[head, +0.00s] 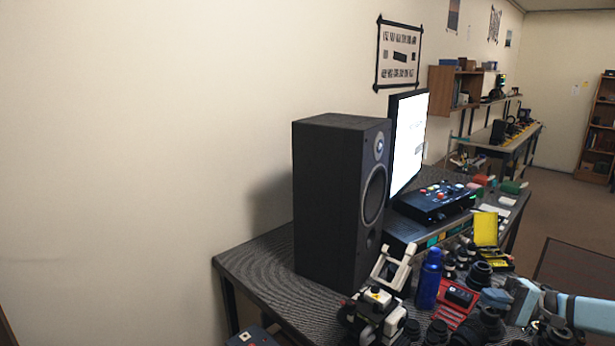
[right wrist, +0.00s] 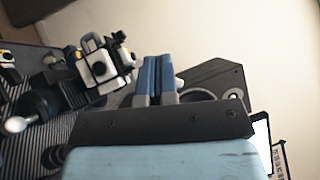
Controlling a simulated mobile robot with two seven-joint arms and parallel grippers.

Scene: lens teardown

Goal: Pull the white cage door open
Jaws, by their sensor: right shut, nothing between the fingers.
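A white and black device with a yellow label (head: 376,296) sits on the dark table, in front of the speaker. A white frame that looks like the cage door (head: 404,264) stands up tilted from its upper right side; I cannot tell how far it is open. In the right wrist view the device (right wrist: 104,66) is left of the fingers, apart from them. My right gripper (head: 497,297) is shut and empty, right of the device in the head view. Its blue fingers (right wrist: 156,80) are pressed together in the right wrist view. My left gripper is out of view.
A tall black speaker (head: 325,205) stands behind the device. A blue bottle (head: 429,279), a red case (head: 455,303) and several black lens parts (head: 480,273) crowd the table between device and gripper. The table's left corner (head: 245,262) is bare.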

